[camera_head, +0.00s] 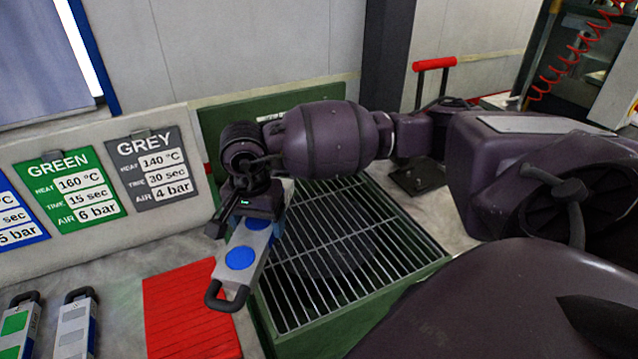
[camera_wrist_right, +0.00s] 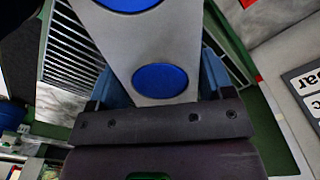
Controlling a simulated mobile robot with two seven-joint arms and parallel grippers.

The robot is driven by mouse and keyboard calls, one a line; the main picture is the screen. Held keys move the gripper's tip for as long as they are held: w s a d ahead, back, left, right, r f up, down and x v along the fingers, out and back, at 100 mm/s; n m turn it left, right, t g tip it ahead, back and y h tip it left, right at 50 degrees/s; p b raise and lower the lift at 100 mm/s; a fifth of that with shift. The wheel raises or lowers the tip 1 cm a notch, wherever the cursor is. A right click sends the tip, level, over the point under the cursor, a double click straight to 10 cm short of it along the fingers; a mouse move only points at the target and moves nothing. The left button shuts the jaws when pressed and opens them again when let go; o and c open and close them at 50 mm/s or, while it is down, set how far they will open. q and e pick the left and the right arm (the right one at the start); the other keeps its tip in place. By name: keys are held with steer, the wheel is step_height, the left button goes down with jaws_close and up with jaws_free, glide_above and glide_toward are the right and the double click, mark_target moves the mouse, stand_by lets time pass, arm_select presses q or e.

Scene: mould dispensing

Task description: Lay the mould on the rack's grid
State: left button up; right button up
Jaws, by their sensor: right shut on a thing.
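The mould (camera_head: 240,258) is a flat grey plate with blue discs and a dark loop handle at its near end. My right gripper (camera_head: 245,218) is shut on it; in the right wrist view the mould (camera_wrist_right: 160,82) lies between the fingers (camera_wrist_right: 160,100). The rack (camera_head: 360,307) is a green frame with a metal bar grid (camera_head: 350,235), mostly bare. The mould is over the rack's left edge, its handle end reaching left of the grid. It looks raised, but I cannot tell the height. My right forearm hides the grid's far part. My left gripper is out of view.
A red ribbed mat (camera_head: 190,310) lies left of the rack. Two other moulds, one with green (camera_head: 17,325) and one grey (camera_head: 75,325), are at the lower left. A sign board (camera_head: 100,185) stands behind. A red-handled tool (camera_head: 433,65) stands behind the rack.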

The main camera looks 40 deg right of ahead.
steer(key=w+d+m, duration=0.1)
steer(key=d+m, duration=0.1)
steer(key=m, duration=0.2)
steer(key=w+d+r+m, duration=0.1)
steer(key=w+d+m, duration=0.1)
steer(key=d+m, duration=0.1)
steer(key=w+d+r+m+b, duration=0.1)
steer(key=d+m, duration=0.1)
steer(key=m, duration=0.3)
steer(key=shift+w+d+r+m, duration=0.15)
steer(key=shift+d+r+m, duration=0.15)
steer(key=shift+d, duration=0.1)
steer(key=w+d+r+m+b, duration=0.2)
steer(key=w+d+r+m, duration=0.15)
steer(key=d+m, duration=0.75)
steer(key=m, duration=0.5)
glide_above(306, 216)
step_height(306, 216, down, 13)
steer(key=shift+f, duration=0.2)
steer(key=shift+f+b, duration=0.3)
steer(key=shift+f, duration=2.55)
steer(key=shift+f, duration=0.1)
steer(key=o, duration=1.5)
steer(key=shift+f, duration=0.1)
steer(key=shift+c, duration=0.2)
